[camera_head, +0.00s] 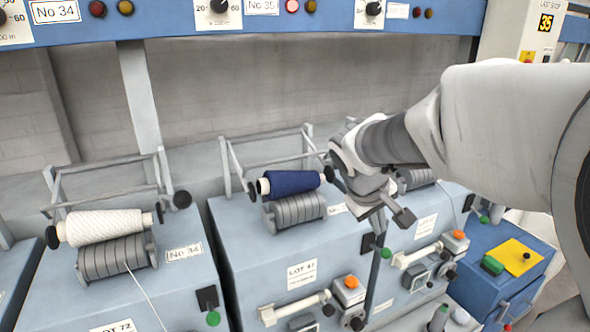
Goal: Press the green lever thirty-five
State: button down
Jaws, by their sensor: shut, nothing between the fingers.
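Green levers with round knobs sit on the fronts of the blue winding units. The green lever (386,253) at the right edge of the middle unit, beside a black plate (367,243), is just below my gripper. The sign No 35 (262,6) is above this unit; its lower number plate (336,209) is mostly hidden by my gripper. My gripper (403,217) is shut and empty, pointing down and right, apparently above and apart from that lever. Another green lever (213,318) belongs to unit No 34 (184,252). A third green knob (484,219) is on the right unit.
The middle unit carries a navy yarn cone (291,183) on a grey drum (295,211). A white cone (104,227) sits on the left unit. Orange buttons (351,281) and white handles stand out from the fronts. A blue box (490,290) with a yellow top is at right.

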aim_at(386, 254)
jog(key=b+x, duration=0.1)
jog(key=x, duration=1)
jog(key=shift+b, duration=0.3)
jog(key=shift+r, duration=0.1)
jog(key=shift+s+d+f+t+b, duration=0.15)
jog(key=shift+f+t+b, duration=0.25)
jog(key=shift+b, duration=0.65)
jog(key=f+t+b, duration=0.1)
jog(key=b, duration=0.2)
jog(key=s+f+m+t+y+b, duration=0.1)
jog(key=b, duration=0.2)
jog(key=f+t+b, duration=0.1)
jog(key=t+b, duration=0.1)
jog(key=b, duration=0.2)
jog(key=shift+s+d, duration=0.2)
jog(key=shift+s, duration=0.05)
jog(key=shift+r, duration=0.15)
